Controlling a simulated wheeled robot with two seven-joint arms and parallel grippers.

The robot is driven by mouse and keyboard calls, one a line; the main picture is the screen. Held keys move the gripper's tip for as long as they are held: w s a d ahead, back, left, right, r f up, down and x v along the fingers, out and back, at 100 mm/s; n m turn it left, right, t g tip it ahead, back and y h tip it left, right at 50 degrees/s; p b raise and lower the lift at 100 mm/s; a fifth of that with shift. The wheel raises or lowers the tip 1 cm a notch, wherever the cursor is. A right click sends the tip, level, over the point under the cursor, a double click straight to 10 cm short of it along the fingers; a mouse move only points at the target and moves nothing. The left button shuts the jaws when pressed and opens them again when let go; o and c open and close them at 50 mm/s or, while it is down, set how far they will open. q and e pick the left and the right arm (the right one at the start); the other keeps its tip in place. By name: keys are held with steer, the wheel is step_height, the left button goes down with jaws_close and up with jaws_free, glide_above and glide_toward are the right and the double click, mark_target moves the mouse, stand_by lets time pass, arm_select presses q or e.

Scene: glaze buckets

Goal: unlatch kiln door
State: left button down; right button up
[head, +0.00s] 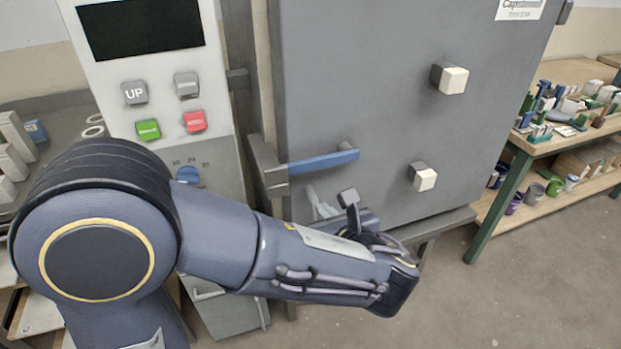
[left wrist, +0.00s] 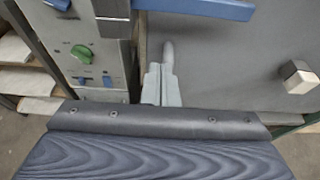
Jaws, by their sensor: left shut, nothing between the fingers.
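The grey kiln door (head: 365,90) fills the middle of the head view and looks closed. Its latch handle (head: 322,161) has a blue grip and lies almost level at the door's left edge. The blue grip also shows at the top of the left wrist view (left wrist: 205,8). My left gripper (head: 318,203) is just below the handle in the head view, partly hidden behind my wrist. In the left wrist view my left gripper (left wrist: 163,75) is shut and empty, apart from the blue grip. My right gripper is not in view.
A control panel (head: 155,85) with a dark screen and buttons stands left of the door. Two pale-tipped knobs (head: 451,78) stick out from the door. A green-legged workbench (head: 565,135) with tools and buckets stands at the right. The floor between is clear.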

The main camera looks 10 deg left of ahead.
mark_target(314, 164)
arm_select(q)
steer(key=x, duration=1)
steer(key=shift+w+a+f, duration=0.15)
steer(key=shift+a+f, duration=0.05)
steer(key=shift+d+r+p, duration=0.15)
steer(key=shift+r+p, duration=0.45)
steer(key=shift+r, duration=1.55)
steer(key=shift+s, duration=0.2)
